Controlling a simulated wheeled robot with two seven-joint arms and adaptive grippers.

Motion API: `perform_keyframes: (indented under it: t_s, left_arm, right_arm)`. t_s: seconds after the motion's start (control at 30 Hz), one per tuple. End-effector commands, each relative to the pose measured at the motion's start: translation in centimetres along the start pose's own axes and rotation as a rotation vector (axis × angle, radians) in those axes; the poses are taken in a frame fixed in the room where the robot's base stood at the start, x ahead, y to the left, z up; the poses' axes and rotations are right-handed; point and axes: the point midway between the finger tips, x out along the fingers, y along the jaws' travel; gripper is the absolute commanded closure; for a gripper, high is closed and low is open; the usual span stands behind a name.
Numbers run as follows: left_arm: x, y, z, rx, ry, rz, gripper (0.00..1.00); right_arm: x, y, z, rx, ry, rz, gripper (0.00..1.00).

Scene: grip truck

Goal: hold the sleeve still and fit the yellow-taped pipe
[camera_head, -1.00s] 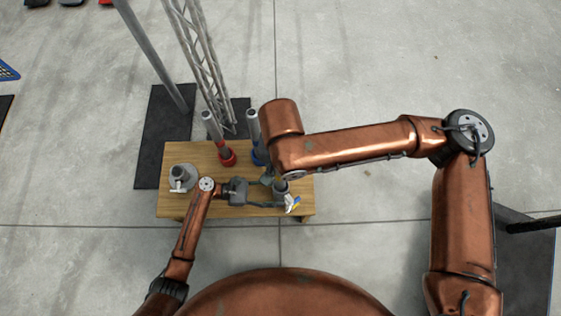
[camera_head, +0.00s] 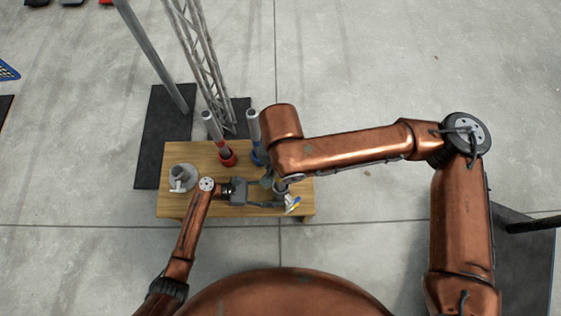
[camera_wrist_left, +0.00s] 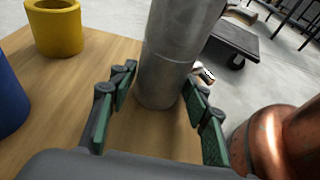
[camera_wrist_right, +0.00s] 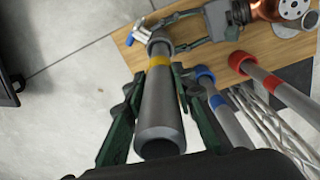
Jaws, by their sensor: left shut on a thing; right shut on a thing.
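The grey metal sleeve (camera_wrist_left: 168,62) stands upright on the wooden table between the green-padded fingers of my left gripper (camera_wrist_left: 152,108), which is shut on it. The sleeve's rim (camera_wrist_right: 160,43) shows in the right wrist view. My right gripper (camera_wrist_right: 155,98) is shut on the grey yellow-taped pipe (camera_wrist_right: 158,115), with its open end toward the camera. The yellow tape (camera_wrist_right: 159,61) lies just outside the sleeve's rim. The pipe's far end meets the sleeve mouth and looks roughly in line; how deep it sits is hidden. In the head view, my right arm hides most of the pipe.
A red holder (camera_head: 228,158) and a blue holder (camera_head: 257,157) with upright pipes stand at the table's back. A yellow holder (camera_wrist_left: 54,28) is empty. A grey round-based fixture (camera_head: 182,180) sits at the table's left. A truss tower (camera_head: 195,60) rises behind.

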Motion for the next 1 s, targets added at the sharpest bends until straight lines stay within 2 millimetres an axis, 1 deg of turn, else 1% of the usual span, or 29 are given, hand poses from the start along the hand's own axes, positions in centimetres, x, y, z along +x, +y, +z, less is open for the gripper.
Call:
perform_keyframes:
  t_s: [1.0]
  left_arm:
    - [0.0,0.1,0.2,0.002,-0.003,0.001,0.7]
  right_arm:
    - [3.7,0.0,0.0,0.0,-0.001,0.0,1.0]
